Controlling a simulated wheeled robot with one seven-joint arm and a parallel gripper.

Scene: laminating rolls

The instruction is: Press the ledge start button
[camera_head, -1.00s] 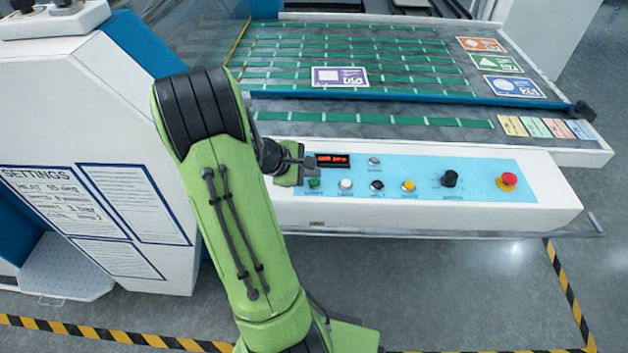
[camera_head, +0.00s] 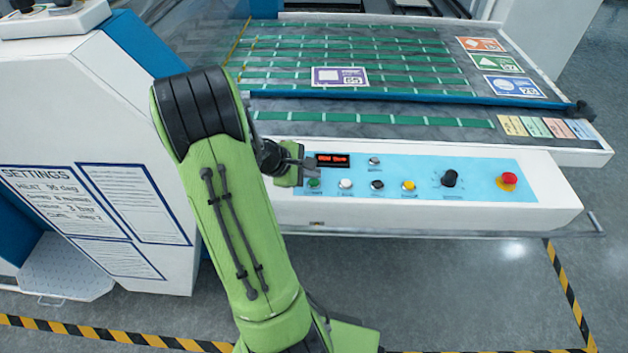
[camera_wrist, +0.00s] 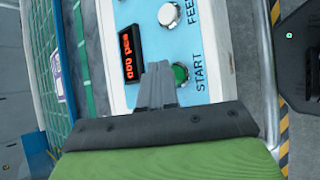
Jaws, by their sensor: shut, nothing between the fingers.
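The green start button (camera_head: 314,183) sits at the left end of the light-blue control panel (camera_head: 478,180) on the ledge. In the wrist view the button (camera_wrist: 181,73) has the label START beside it. My gripper (camera_head: 311,163) is shut and empty, over the panel's left end beside the red-lit display. In the wrist view its closed fingertips (camera_wrist: 158,72) appear just left of the button, which stays mostly uncovered. I cannot tell the gap between the tips and the panel.
The display (camera_wrist: 129,53) shows red characters. A white button (camera_head: 346,184), a black button (camera_head: 377,185), a yellow button (camera_head: 408,186), a black knob (camera_head: 449,178) and a red emergency button (camera_head: 508,180) lie along the panel. The belt table (camera_head: 400,129) is behind.

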